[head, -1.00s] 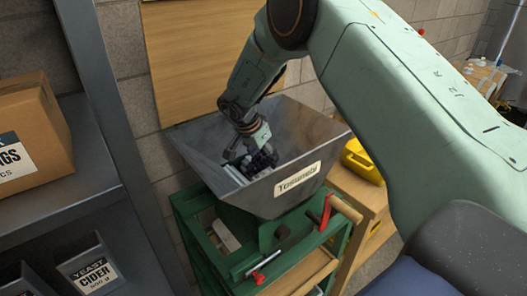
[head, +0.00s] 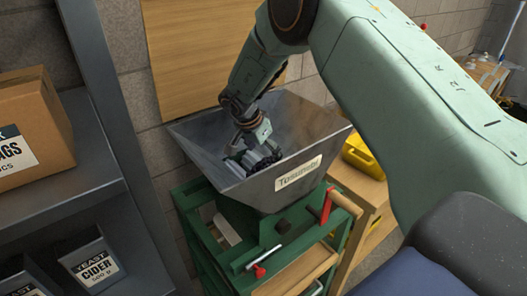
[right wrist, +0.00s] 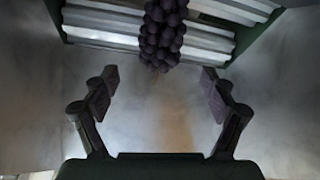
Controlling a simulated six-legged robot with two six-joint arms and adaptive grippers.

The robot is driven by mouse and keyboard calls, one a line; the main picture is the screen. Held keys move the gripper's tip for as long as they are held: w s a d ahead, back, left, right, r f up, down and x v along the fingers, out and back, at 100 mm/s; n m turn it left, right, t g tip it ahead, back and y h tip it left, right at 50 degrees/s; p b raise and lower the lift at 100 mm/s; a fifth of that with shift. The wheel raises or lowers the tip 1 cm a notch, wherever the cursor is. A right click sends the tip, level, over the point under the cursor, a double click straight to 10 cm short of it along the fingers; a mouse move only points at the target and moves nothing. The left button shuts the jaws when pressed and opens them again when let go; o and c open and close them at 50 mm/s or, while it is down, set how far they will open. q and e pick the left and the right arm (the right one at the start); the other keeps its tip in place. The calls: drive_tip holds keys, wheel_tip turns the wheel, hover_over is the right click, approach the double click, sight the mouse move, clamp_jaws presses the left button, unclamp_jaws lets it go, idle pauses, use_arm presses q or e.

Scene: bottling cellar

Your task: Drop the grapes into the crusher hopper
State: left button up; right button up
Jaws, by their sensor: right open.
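The dark grape bunch (right wrist: 163,32) lies in the crusher hopper, against pale ribbed rollers (right wrist: 215,42) in the right wrist view. In the head view the bunch (head: 266,157) shows as a dark cluster low inside the grey metal hopper (head: 232,187). My right gripper (head: 249,147) reaches down into the hopper, close to the grapes. In the right wrist view its two fingers (right wrist: 160,88) stand wide apart with nothing between them, and the bunch is beyond the fingertips. My left gripper is not in view.
The hopper sits on a green crusher frame (head: 232,262) with a red-armed, wooden-handled crank (head: 345,203). A grey shelf (head: 75,190) with a cardboard box and cider yeast boxes stands at left. A yellow case (head: 364,157) lies on a wooden bench behind right.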

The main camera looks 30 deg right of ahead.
drive_tip(key=shift+a+r, duration=0.15)
drive_tip(key=shift+r, duration=0.3)
drive_tip(key=v, duration=1.1)
drive_tip(key=shift+a, duration=0.25)
drive_tip(key=shift+s+d, duration=0.1)
drive_tip(key=shift+d, duration=0.05)
drive_tip(key=x, duration=1.2)
drive_tip(key=shift+f, duration=0.1)
drive_tip(key=shift+r, duration=0.6)
drive_tip(key=shift+r+p, duration=0.3)
drive_tip(key=shift+r, duration=0.2)
